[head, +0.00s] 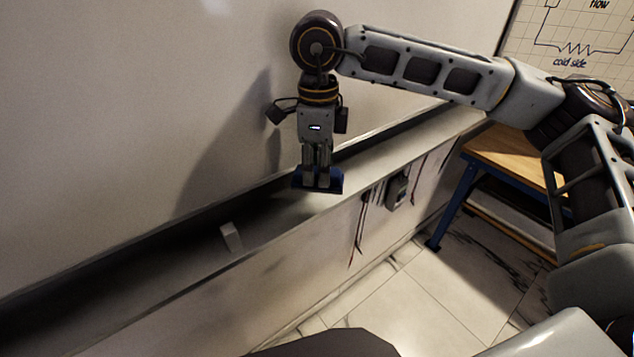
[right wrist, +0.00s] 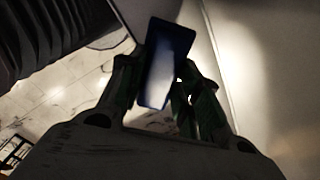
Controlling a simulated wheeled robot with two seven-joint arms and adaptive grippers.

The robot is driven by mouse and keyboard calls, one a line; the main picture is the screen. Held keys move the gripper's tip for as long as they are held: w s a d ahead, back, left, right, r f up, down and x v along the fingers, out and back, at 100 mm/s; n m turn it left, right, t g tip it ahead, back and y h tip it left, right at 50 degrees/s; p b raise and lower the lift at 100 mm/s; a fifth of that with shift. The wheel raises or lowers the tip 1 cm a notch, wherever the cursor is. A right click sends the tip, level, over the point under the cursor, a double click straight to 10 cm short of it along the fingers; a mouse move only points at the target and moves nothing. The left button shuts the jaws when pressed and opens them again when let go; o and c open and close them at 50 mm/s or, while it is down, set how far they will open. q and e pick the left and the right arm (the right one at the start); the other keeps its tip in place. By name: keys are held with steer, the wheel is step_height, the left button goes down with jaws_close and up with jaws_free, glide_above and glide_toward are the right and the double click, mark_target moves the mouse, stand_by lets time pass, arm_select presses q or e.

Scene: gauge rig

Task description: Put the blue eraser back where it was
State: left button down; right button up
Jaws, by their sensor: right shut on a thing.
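The blue eraser (head: 332,181) is in the jaws of my right gripper (head: 317,178), at the ledge below the white board. My right gripper points down and is shut on it. In the right wrist view the eraser (right wrist: 167,62) shows as a dark blue block between the fingers (right wrist: 165,95). I cannot tell whether the eraser touches the ledge or hangs just above it. My left gripper is not in view.
The long ledge (head: 190,262) runs along the board. A small light block (head: 231,237) stands on it, left of my gripper. Tools and a grey meter (head: 397,190) hang below the ledge. A wooden-topped table (head: 515,155) with blue legs stands at the right.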

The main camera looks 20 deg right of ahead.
mark_target(317, 185)
steer(key=shift+f, duration=0.45)
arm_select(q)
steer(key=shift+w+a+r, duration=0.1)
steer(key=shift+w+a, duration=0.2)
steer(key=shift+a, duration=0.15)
arm_select(e)
steer(key=shift+f+p, duration=0.3)
steer(key=shift+f, duration=1.2)
steer(key=shift+w+f, duration=0.15)
steer(key=shift+f, duration=0.35)
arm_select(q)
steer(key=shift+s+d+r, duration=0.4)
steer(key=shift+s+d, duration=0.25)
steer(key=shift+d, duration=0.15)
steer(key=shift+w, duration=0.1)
